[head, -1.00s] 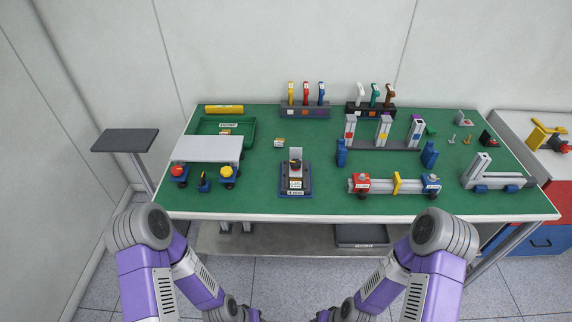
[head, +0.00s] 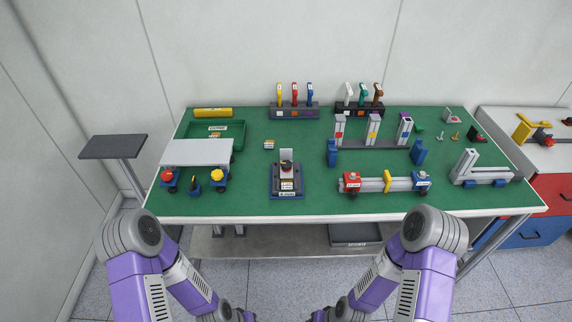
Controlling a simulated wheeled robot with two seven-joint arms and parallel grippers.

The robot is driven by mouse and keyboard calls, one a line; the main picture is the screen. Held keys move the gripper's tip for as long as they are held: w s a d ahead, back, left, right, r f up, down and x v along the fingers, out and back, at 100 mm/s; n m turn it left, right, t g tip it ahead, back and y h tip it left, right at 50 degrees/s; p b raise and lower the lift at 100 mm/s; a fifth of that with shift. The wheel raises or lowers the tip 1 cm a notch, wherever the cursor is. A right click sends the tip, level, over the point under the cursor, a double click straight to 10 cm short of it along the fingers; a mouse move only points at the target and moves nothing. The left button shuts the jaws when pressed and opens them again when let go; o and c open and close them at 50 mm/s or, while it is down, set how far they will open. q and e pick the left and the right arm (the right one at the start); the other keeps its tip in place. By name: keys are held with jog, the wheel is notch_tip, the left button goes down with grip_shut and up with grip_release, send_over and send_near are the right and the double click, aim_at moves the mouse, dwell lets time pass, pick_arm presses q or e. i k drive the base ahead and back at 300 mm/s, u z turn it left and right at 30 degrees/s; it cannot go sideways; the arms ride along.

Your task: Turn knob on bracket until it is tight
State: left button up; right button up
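On the green-topped table (head: 260,206), a dark fixture (head: 286,194) stands near the front middle. It holds a light upright bracket (head: 287,155) with a small dark and red part, perhaps a knob (head: 286,167), in front of it. This part is too small to tell how tight it sits. Other knobs show: a red knob (head: 168,174) and a yellow knob (head: 218,175) on blue blocks at the left.
A grey plate (head: 197,152) stands over the left blocks, before a green bin (head: 232,128). A profile with a red block (head: 350,184) and blue block (head: 423,182) lies at the right. Tool racks (head: 294,112) line the back. The green top left of the fixture is clear.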

aim_at(286, 166)
jog(key=k, duration=0.55)
jog(key=z, duration=0.35)
jog(key=i, duration=0.85)
jog(key=u, duration=0.8)
jog(key=i, duration=0.5)
jog(key=u, duration=0.6)
